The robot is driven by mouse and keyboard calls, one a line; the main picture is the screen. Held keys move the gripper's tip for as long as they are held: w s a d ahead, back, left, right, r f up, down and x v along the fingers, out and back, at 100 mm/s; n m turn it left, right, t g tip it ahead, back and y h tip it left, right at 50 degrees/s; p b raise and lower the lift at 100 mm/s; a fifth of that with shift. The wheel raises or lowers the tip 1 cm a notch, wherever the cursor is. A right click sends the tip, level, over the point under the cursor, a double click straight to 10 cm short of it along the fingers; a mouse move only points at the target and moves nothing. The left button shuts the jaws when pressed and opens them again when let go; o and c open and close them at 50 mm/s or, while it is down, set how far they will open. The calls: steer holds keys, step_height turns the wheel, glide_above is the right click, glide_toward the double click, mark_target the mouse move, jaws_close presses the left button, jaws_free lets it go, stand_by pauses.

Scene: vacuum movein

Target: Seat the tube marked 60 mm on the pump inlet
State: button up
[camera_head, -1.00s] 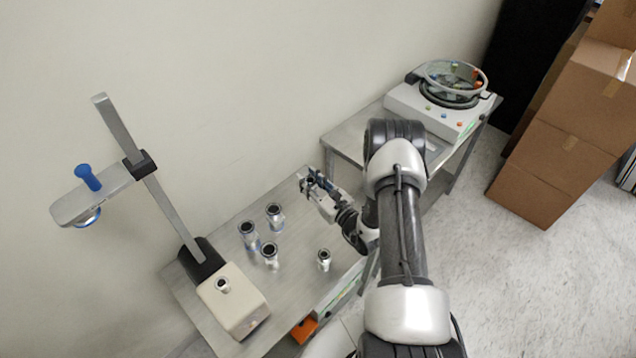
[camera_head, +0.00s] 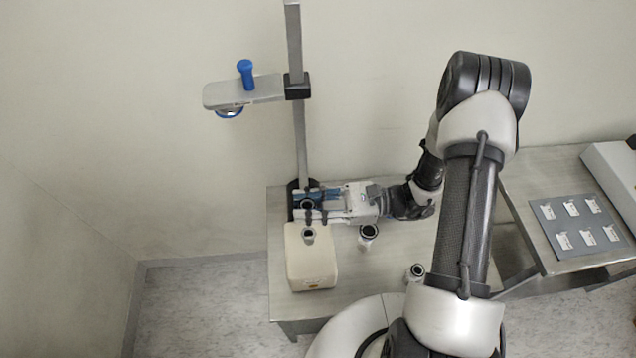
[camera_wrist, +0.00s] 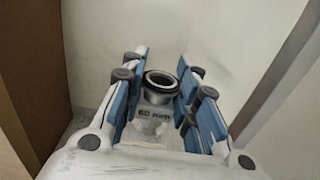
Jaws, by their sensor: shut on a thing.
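My gripper (camera_head: 307,205) is shut on a metal tube with a dark open top (camera_head: 307,202). In the wrist view the tube (camera_wrist: 158,114) stands between the blue finger pads, and its label reads 60 mm. The pump is the cream box (camera_head: 311,262) on the left of the bench, with its short inlet (camera_head: 308,234) on top. In the head view the gripped tube appears just behind the inlet, near the stand's column, and apart from it. I cannot tell its exact height above the box.
A metal column (camera_head: 299,140) with a side arm (camera_head: 243,92) and blue knob rises behind the pump. Two other tubes stand on the bench, one right of the pump (camera_head: 368,237) and one nearer the front (camera_head: 414,273). A grey labelled panel (camera_head: 576,224) lies on the right table.

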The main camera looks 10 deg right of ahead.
steer(key=shift+s+a+g, duration=0.1)
steer(key=shift+s+g, duration=0.2)
steer(key=shift+s+f+b, duration=0.1)
steer(key=shift+f+b, duration=0.2)
steer(key=shift+f, duration=0.05)
steer(key=shift+f+b, duration=2.1)
steer(key=shift+f, duration=0.65)
steer(key=shift+f+b, duration=0.35)
steer(key=shift+f, duration=0.2)
steer(key=o, duration=1.2)
